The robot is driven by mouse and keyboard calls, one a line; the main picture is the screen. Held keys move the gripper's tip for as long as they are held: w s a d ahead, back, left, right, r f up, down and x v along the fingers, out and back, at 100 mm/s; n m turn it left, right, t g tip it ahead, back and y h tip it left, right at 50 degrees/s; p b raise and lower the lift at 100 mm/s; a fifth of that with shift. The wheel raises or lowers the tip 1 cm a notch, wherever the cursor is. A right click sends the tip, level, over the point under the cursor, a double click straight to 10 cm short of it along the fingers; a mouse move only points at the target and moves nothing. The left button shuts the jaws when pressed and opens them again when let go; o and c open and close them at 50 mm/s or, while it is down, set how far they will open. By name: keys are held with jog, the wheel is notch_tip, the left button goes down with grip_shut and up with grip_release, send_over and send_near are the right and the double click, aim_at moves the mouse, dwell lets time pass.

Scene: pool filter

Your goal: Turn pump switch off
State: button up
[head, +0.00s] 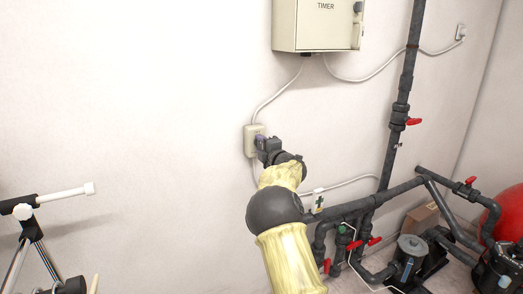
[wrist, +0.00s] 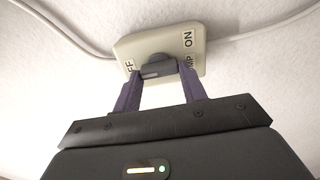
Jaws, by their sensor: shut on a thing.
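The pump switch is a cream box on the wall; it shows in the head view (head: 249,145) left of my gripper and at the top of the wrist view (wrist: 128,46). Its ON label sits at the right and a partly covered OFF label at the left. A dark grey knob (wrist: 155,60) stands out from its face. My gripper (wrist: 157,82) has its two purple fingers on either side of the knob, shut on it. In the head view my gripper (head: 260,141) reaches the box. The fingers hide part of the lettering, and I cannot tell which label the knob points to.
A grey TIMER box (head: 315,25) hangs above, with a white cable (head: 278,92) running down to the switch. Dark pipes (head: 375,200) with red valve handles and a pump (head: 408,257) stand at the right. A tripod-like stand (head: 33,235) is at the left. The wall between is clear.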

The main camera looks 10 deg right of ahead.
jog(key=shift+f, duration=0.1)
jog(key=o, duration=1)
jog(key=shift+a, duration=0.1)
jog(key=b+v, duration=0.3)
jog(key=v, duration=1.4)
jog(key=shift+s, duration=0.2)
